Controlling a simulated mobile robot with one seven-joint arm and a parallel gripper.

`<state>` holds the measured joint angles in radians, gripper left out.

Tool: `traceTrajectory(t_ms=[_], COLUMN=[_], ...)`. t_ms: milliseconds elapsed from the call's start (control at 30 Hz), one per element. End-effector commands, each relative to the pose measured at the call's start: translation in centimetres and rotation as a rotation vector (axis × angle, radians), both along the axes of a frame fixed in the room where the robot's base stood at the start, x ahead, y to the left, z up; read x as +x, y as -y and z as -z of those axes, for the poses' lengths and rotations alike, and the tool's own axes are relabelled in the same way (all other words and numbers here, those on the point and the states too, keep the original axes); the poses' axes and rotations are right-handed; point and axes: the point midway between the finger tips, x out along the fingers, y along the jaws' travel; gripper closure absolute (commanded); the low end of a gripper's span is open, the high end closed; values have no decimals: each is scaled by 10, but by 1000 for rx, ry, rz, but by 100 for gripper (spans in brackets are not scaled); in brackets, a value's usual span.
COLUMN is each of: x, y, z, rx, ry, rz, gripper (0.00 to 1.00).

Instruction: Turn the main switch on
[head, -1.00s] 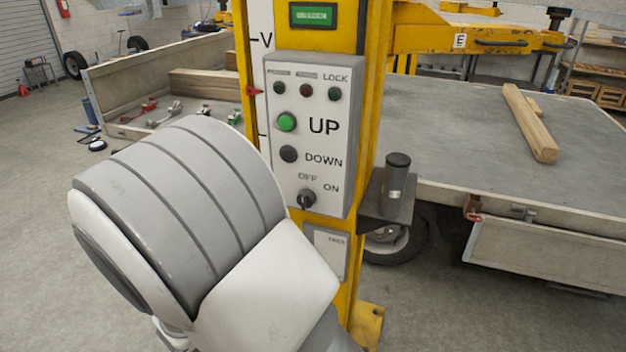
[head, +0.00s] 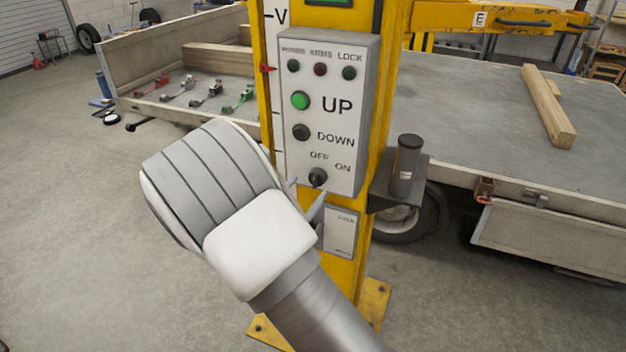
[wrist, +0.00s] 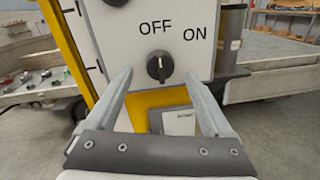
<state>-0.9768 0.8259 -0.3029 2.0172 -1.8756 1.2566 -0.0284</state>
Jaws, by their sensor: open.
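The main switch is a small black rotary knob (head: 318,177) low on the grey control box (head: 365,95), under the labels OFF and ON. In the wrist view the knob (wrist: 159,67) stands with its light mark pointing up, toward OFF. My gripper (head: 306,191) is in front of the box, just below and left of the knob in the head view. In the wrist view its two fingers (wrist: 158,78) are spread, with the knob between and slightly beyond their tips. Nothing is held. Contact with the knob cannot be told.
The green UP button (head: 300,100) and black DOWN button (head: 301,132) sit above the switch. A dark cylinder (head: 406,165) on a bracket stands close to the right of the box. The yellow post (head: 385,100) carries the box.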

Motion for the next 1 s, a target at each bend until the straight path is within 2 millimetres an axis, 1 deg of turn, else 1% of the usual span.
traceTrajectory(t_ms=[33, 100, 233, 400, 633, 767, 800, 867, 900, 967, 1000], x=[9, 19, 31, 38, 38, 38, 38, 38, 38, 38, 38], y=[5, 9, 15, 17, 17, 17, 17, 17, 17, 17, 17], z=[-1, -1, -1, 0, 0, 0, 0, 0, 0, 0, 0], rx=[0, 0, 0, 0, 0, 0, 0, 0, 0, 0, 0], ry=[1, 1, 1, 0, 0, 0, 0, 0, 0, 0, 0], rz=[2, 2, 1, 0, 0, 0, 0, 0, 0, 0, 0], gripper=[15, 15, 15, 15, 15, 38, 45, 56, 63, 74, 81])
